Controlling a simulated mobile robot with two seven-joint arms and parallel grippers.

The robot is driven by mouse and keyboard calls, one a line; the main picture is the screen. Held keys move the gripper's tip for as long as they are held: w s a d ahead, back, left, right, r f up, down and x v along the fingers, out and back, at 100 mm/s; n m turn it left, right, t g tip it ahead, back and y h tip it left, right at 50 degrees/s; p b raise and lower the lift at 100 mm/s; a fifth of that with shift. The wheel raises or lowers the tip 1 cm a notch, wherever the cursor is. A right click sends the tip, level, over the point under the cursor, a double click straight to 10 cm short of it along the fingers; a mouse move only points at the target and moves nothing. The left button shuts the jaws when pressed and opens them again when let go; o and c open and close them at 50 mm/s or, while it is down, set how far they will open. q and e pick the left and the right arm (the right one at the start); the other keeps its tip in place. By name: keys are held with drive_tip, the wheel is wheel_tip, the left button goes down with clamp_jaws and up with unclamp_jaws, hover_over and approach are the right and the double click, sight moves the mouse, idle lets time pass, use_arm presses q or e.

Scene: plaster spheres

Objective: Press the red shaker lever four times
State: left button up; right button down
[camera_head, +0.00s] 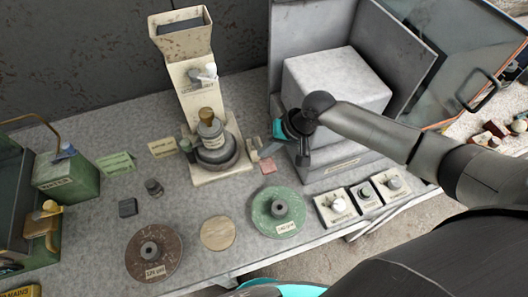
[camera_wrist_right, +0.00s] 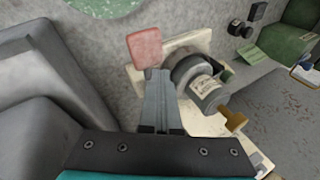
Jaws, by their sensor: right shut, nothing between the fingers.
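The red lever shows as a small faded-red paddle (camera_head: 268,166) at the right side of the cream shaker stand (camera_head: 222,172). The paddle (camera_wrist_right: 146,47) is also in the right wrist view, just beyond my fingertips. A grey round body with a brass knob (camera_head: 207,115) sits on the stand. My right gripper (camera_head: 267,152) is shut and empty, its fingers pointing at the paddle. In the wrist view the fingertips (camera_wrist_right: 156,72) overlap its near edge; I cannot tell whether they touch. My left gripper is not in view.
A large grey block in a grey enclosure (camera_head: 335,80) stands close by the right gripper. A green disc (camera_head: 262,212), a brown disc (camera_head: 135,262) and a tan disc (camera_head: 218,233) lie at the front. Small switch boxes (camera_head: 335,208) sit at right. A green box (camera_head: 68,180) stands left.

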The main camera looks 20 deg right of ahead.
drive_tip(key=shift+s+f, duration=0.3)
drive_tip(key=shift+f, duration=0.25)
drive_tip(key=shift+s+f, duration=0.25)
drive_tip(key=shift+f, duration=0.3)
idle(1.0)
drive_tip(key=shift+r, duration=0.1)
drive_tip(key=shift+w+r+p, duration=0.4)
drive_tip(key=shift+r+p, duration=0.3)
drive_tip(key=shift+r, duration=0.1)
drive_tip(key=shift+w+r+p, duration=0.35)
drive_tip(key=shift+r+p, duration=0.35)
drive_tip(key=shift+r, duration=0.1)
drive_tip(key=shift+r+p, duration=0.35)
drive_tip(key=shift+r, duration=0.15)
drive_tip(key=shift+w, duration=0.15)
drive_tip(key=shift+w, duration=0.1)
drive_tip(key=shift+w+r+p, duration=0.25)
drive_tip(key=shift+r+p, duration=0.25)
drive_tip(key=shift+r, duration=0.15)
drive_tip(key=shift+w+r+p, duration=0.25)
drive_tip(key=shift+r+p, duration=0.2)
drive_tip(key=shift+r, duration=0.15)
drive_tip(key=shift+w+a+r+p, duration=0.1)
drive_tip(key=shift+w+r+p, duration=0.3)
drive_tip(key=shift+r, duration=0.65)
